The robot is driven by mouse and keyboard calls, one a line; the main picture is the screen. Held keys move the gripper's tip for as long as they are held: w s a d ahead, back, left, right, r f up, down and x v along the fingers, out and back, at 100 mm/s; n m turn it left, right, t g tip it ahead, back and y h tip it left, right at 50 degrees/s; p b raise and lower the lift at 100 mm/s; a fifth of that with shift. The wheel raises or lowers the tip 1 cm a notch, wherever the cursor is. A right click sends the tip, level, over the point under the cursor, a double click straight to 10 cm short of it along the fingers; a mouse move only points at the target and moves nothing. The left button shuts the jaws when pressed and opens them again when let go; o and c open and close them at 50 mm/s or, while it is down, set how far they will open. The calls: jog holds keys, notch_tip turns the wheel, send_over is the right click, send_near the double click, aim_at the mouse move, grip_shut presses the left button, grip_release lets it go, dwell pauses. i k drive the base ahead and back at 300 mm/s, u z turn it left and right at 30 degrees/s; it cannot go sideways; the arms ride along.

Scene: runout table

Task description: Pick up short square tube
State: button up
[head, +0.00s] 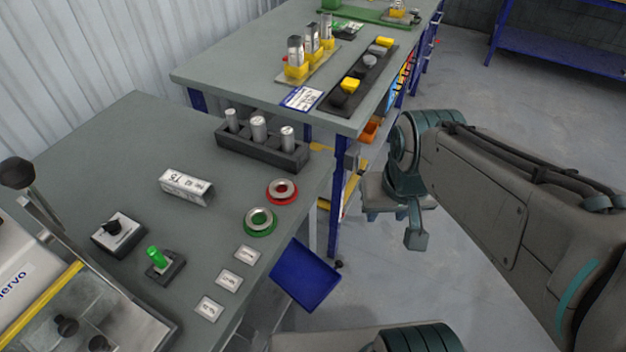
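A short, pale square tube (186,187) with dark printed marks lies on its side on the grey-green top of the near table (110,165). It is near the middle of that table, with clear surface around it. My gripper (412,236) is at the end of my arm, to the right of the table and over the floor. It is well apart from the tube. Its fingers are small and seen at an angle, so I cannot tell how far apart they are. I see nothing held in it.
A dark block (262,152) with three metal cylinders stands behind the tube. A red ring (282,198) and a green ring (250,229) lie to its right. A green-knobbed switch (163,264) and a black-knobbed box (118,236) are in front. A blue tray (305,274) sticks out from the edge.

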aim_at(189, 188)
jog(key=z, duration=1.85)
jog(key=i, duration=1.5)
jog(key=u, duration=4.35)
